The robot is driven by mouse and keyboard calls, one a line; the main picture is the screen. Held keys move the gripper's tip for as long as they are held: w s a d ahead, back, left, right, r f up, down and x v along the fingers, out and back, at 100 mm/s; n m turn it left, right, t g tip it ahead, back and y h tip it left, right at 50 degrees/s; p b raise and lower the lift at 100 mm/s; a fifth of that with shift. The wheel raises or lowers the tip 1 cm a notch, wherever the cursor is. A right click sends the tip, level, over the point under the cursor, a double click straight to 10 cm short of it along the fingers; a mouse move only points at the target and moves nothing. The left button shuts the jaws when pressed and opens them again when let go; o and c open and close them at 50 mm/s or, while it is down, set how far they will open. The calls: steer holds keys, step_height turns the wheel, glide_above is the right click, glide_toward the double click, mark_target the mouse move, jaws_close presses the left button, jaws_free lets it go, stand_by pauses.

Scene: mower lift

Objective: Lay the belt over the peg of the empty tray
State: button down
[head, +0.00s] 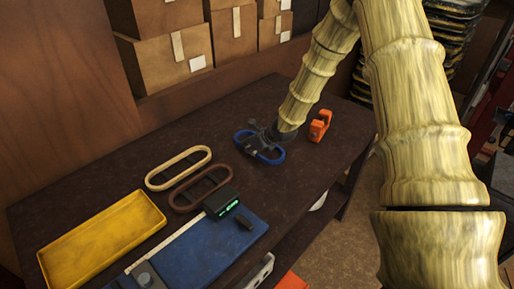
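Three oval loops that look like belts lie on the dark table: a cream loop (150,183), a brown loop (176,207) and a blue loop (279,156). My gripper (260,144) is low over the blue loop and covers its middle. I cannot tell whether its fingers are open, shut or touching the loop. A yellow rectangular tray (50,262) lies at the near left and looks empty. No peg can be made out in it.
A blue mat (195,258) lies at the near edge, with a black device with a green display (222,202) at its far corner. An orange object (319,125) stands right of my gripper. Cardboard boxes (172,62) stand behind. The dark table (110,202) is clear between the loops and wall.

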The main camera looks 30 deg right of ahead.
steer(key=shift+r, duration=0.1)
steer(key=shift+r+b, duration=0.5)
steer(key=shift+r, duration=0.3)
steer(key=shift+s+d+r+b, duration=0.15)
steer(key=shift+r+b, duration=0.15)
steer(key=shift+r, duration=0.1)
steer(key=shift+s+d+r+b, duration=0.15)
steer(key=shift+r+b, duration=0.1)
steer(key=shift+r, duration=0.15)
steer(key=s+d+b, duration=0.1)
steer(key=s+d, duration=0.2)
steer(key=s+d+r+b, duration=0.1)
steer(key=s+d, duration=0.2)
steer(key=s, duration=0.1)
steer(key=s+d, duration=0.3)
steer(key=shift+s+d+r+b, duration=0.1)
steer(key=shift+s+r+b, duration=0.15)
steer(key=shift+b, duration=0.15)
steer(key=shift+s+d, duration=0.35)
steer(key=shift+s, duration=0.1)
